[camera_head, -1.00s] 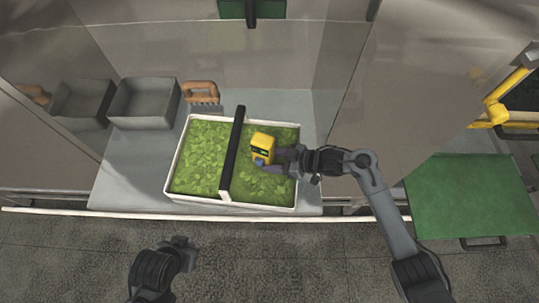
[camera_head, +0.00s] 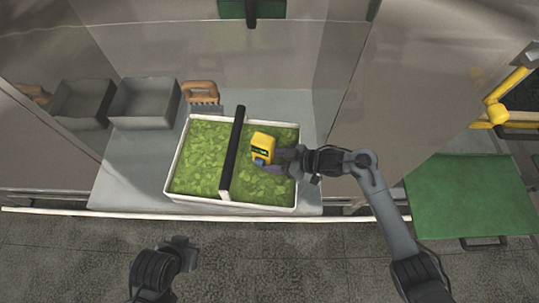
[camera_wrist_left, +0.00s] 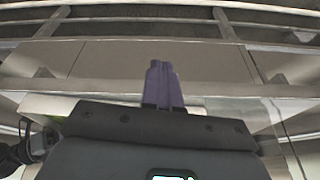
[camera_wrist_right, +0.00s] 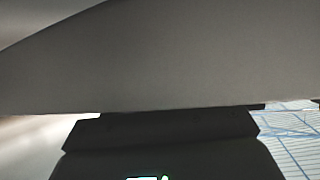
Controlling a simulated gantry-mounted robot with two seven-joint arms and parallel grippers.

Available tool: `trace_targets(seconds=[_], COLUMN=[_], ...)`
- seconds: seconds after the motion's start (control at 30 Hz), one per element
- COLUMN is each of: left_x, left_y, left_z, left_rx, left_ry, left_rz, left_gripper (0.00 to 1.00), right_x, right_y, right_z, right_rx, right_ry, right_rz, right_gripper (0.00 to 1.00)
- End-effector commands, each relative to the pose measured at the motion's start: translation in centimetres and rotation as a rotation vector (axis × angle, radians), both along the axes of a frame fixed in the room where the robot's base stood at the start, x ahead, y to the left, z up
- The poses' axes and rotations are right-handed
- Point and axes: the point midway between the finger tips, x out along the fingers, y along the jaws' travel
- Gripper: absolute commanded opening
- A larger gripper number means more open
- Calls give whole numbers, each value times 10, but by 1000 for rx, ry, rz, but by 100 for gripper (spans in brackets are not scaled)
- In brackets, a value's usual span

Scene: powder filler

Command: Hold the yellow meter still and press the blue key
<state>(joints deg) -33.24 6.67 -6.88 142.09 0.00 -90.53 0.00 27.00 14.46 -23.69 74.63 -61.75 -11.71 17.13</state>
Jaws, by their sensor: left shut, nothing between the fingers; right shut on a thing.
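The yellow meter (camera_head: 263,146) with a dark face is above the right half of a white bin of green leaves (camera_head: 205,160). A small blue part (camera_head: 259,162) shows at its lower edge; I cannot tell whether this is the blue key. My right gripper (camera_head: 279,163) is shut on the meter from the right side, its fingers partly hidden by it. My left gripper (camera_head: 186,240) is empty, low in front of the bench and well away from the meter. Its purple fingers (camera_wrist_left: 162,84) are shut in the left wrist view. A close grey surface fills most of the right wrist view.
A black bar (camera_head: 232,155) crosses the bin, left of the meter. A white rail (camera_head: 100,212) runs along the bench front. A green panel (camera_head: 470,195) is at right.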

Motion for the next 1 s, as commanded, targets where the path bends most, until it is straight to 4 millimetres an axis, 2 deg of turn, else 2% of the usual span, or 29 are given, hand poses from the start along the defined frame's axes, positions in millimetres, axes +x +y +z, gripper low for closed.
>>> trace_targets(seconds=[0.23,0.37,0.57,0.7,0.9,0.97,1.0], left_x=[2,16,65,107,155,167,173], left_y=[1,0,-15,-43,-79,-93,-102], left_z=[1,7,33,68,125,137,136], left_rx=[7,2,-29,-88,-167,-194,-212], left_ry=[-7,-50,-212,-377,-601,-665,-698], left_rz=[-5,-11,-33,-54,-81,-85,-78], left_gripper=[0,0,0,0,0,0,0], right_x=[0,0,0,0,0,0,0], right_y=[0,0,0,0,0,0,0], right_z=[0,0,0,0,0,0,0], right_rx=[0,0,0,0,0,0,0], right_ry=[0,0,0,0,0,0,0], right_rz=[0,1,1,0,0,0,0], right_gripper=[34,34,34,34,34,34,34])
